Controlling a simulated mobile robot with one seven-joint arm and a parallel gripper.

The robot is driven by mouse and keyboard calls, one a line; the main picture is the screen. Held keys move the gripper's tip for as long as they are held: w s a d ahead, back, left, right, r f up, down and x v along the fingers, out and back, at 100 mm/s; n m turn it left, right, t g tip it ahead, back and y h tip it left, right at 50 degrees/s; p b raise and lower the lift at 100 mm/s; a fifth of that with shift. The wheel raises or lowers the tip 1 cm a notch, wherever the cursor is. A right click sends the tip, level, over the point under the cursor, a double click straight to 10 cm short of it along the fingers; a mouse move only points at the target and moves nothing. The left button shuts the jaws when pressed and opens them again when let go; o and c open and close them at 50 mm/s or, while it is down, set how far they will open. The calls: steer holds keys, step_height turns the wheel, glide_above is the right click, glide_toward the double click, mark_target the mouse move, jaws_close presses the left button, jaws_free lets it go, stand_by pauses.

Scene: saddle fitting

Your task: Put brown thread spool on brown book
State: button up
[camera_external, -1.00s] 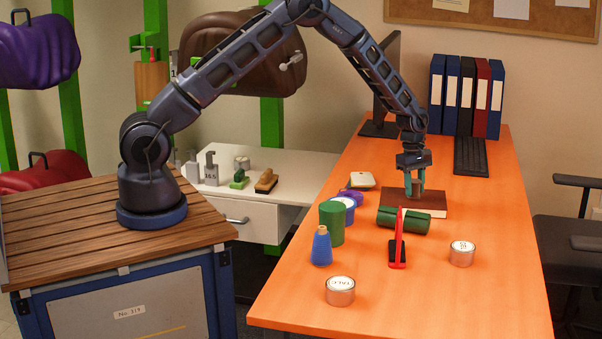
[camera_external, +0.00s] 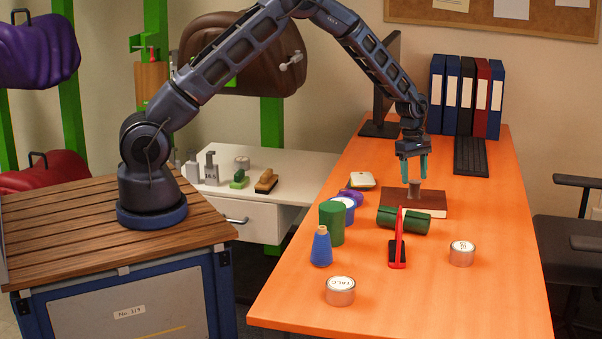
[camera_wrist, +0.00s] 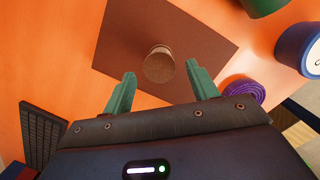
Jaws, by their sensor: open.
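The brown thread spool (camera_external: 414,191) stands upright on the brown book (camera_external: 434,203), which lies flat on the orange table. In the wrist view the spool (camera_wrist: 158,66) rests on the cover of the book (camera_wrist: 180,30), inside its edges. My gripper (camera_external: 414,174) is just above the spool, with its green fingers spread and apart from it. In the wrist view my open gripper (camera_wrist: 161,73) has one finger to each side of the spool, with nothing held.
A dark green roll (camera_external: 403,220) and a red stand (camera_external: 398,250) are in front of the book. A green cylinder (camera_external: 331,223) and a blue spool (camera_external: 321,247) stand to the left. A keyboard (camera_external: 471,157) and binders (camera_external: 466,95) are behind.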

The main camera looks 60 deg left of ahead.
steer(key=s+a+r+m, duration=0.1)
steer(key=s+a+r, duration=0.15)
steer(key=r, duration=0.55)
steer(key=s+a+r+m+t, duration=0.15)
steer(key=s+r, duration=0.25)
steer(key=r, duration=0.4)
steer(key=s+a+r+m, duration=0.2)
steer(key=s+r, duration=0.1)
steer(key=r, duration=0.5)
steer(key=s+a+r+m, duration=0.4)
steer(key=s+r, duration=0.6)
steer(key=s, duration=0.4)
steer(key=s+a+m+t, duration=0.1)
steer(key=s+a+m, duration=0.1)
steer(key=s, duration=0.8)
steer(key=s+a+r+m+t+y, duration=0.1)
steer(key=s+m, duration=0.3)
steer(key=s, duration=0.6)
steer(key=s+a+r+m+t, duration=0.1)
steer(key=s+a+m, duration=0.2)
steer(key=s, duration=0.6)
steer(key=shift+s+y, duration=0.4)
steer(key=shift+m, duration=0.25)
